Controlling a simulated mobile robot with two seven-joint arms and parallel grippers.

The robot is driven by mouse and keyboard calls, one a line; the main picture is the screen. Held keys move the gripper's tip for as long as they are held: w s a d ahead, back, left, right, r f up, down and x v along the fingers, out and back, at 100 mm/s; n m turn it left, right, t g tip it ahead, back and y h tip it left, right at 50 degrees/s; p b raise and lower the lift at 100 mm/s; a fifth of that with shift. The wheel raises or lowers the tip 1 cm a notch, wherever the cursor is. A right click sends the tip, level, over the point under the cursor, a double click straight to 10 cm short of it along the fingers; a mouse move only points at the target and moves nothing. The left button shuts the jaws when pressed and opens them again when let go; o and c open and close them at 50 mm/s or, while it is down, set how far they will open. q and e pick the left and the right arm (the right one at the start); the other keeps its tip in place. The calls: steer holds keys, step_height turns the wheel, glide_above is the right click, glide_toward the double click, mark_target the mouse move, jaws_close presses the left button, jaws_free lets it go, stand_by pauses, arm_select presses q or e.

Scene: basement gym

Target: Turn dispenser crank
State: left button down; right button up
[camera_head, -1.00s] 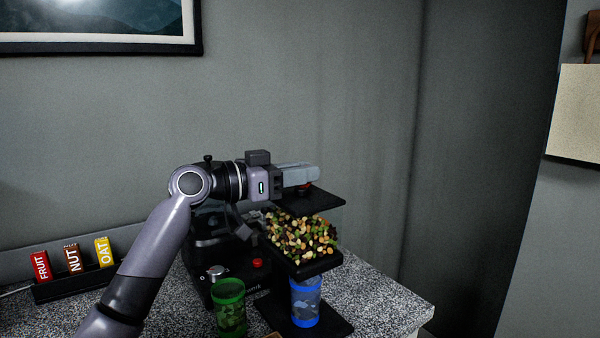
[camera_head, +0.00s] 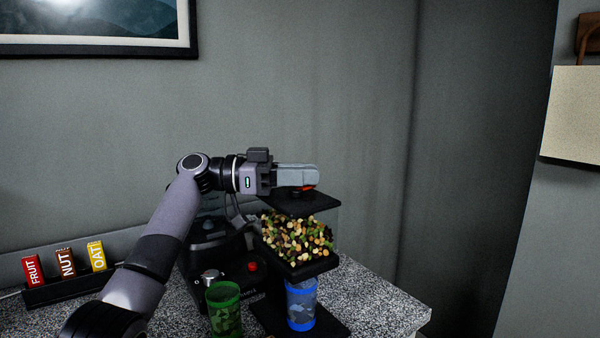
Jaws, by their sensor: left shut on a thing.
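The dispenser stands on the counter, with a black top plate (camera_head: 300,204), a clear bin of mixed nuts and seeds (camera_head: 296,238) and a black base below. My left gripper (camera_head: 310,178) is over the top plate, its fingers pointing right. It is shut on the crank (camera_head: 307,188), of which only a small red part shows beneath the fingers. The rest of the crank is hidden by the gripper. A blue-banded clear cup (camera_head: 301,304) stands upright under the bin. My right gripper is out of view.
A green shaker cup (camera_head: 223,306) stands in front of a black machine with a red button (camera_head: 252,267). A black rack (camera_head: 66,289) holds FRUIT, NUT and OAT bars at the left. The speckled counter (camera_head: 385,300) is clear at the right.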

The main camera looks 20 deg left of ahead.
arm_select(q)
steer(key=shift+d+m+g+h+p, duration=0.15)
steer(key=shift+m+g+p, duration=0.15)
steer(key=shift+g, duration=0.3)
steer(key=shift+d+m+g+h+p, duration=0.1)
steer(key=shift+m+g+h+p, duration=0.1)
steer(key=shift+m+g, duration=0.3)
steer(key=shift+s+f+m+g, duration=0.1)
steer(key=shift+m+g, duration=0.2)
steer(key=shift+g, duration=0.3)
steer(key=c, duration=1)
jaws_free()
steer(key=a, duration=0.6)
steer(key=shift+s+a+b, duration=0.3)
steer(key=shift+s, duration=0.1)
steer(key=shift+a, duration=0.2)
steer(key=shift+s, duration=0.1)
